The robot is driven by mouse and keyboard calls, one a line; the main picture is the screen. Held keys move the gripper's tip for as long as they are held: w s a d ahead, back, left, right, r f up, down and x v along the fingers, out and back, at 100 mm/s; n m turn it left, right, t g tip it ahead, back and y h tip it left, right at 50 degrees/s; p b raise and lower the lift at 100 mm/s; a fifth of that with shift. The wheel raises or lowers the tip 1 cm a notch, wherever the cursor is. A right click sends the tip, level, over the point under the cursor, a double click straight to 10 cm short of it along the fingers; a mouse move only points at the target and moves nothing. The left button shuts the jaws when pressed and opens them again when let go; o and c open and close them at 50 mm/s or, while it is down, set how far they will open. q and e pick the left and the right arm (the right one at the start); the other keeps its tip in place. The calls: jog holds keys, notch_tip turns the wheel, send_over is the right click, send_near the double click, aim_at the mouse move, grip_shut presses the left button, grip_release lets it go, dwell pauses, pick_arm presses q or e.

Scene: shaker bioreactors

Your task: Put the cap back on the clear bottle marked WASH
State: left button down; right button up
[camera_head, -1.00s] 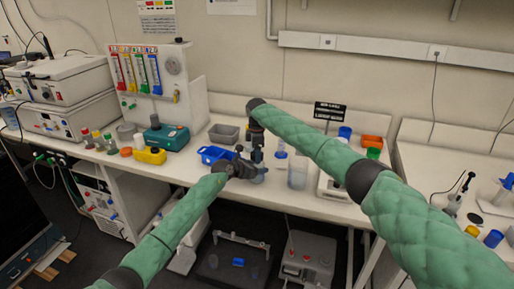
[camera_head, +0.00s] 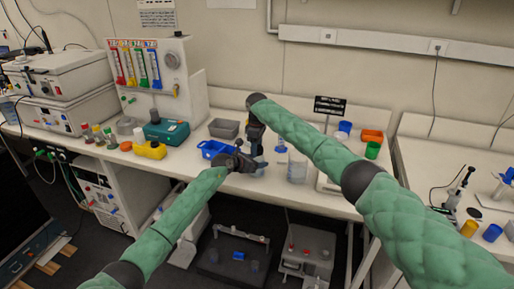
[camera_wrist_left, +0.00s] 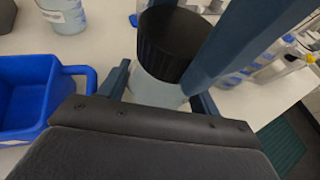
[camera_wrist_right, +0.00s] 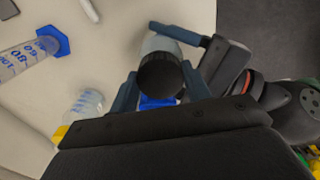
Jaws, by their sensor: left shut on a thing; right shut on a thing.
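My left gripper (camera_head: 243,161) is shut on a clear bottle (camera_wrist_left: 155,92), which also shows in the head view (camera_head: 258,171). Its fingers flank the bottle in the left wrist view, and no marking on it can be read. My right gripper (camera_head: 257,150) comes down from above and is shut on a black cap (camera_wrist_left: 172,42). In the right wrist view the cap (camera_wrist_right: 163,75) lies between its fingertips. The cap is directly over the bottle's top and looks in line with it; I cannot tell whether it is seated or turned tight.
A blue bin (camera_head: 215,150) stands close left of the bottle, with a grey bin (camera_head: 224,128) behind. A clear beaker (camera_head: 297,168) and a blue-footed cylinder (camera_head: 281,147) stand to the right. A labelled bottle (camera_wrist_left: 65,14) is nearby. The bench's front edge is close.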

jog(key=m, duration=0.7)
jog(key=o, duration=1.1)
jog(key=shift+a+r, duration=0.1)
jog(key=shift+r, duration=2.15)
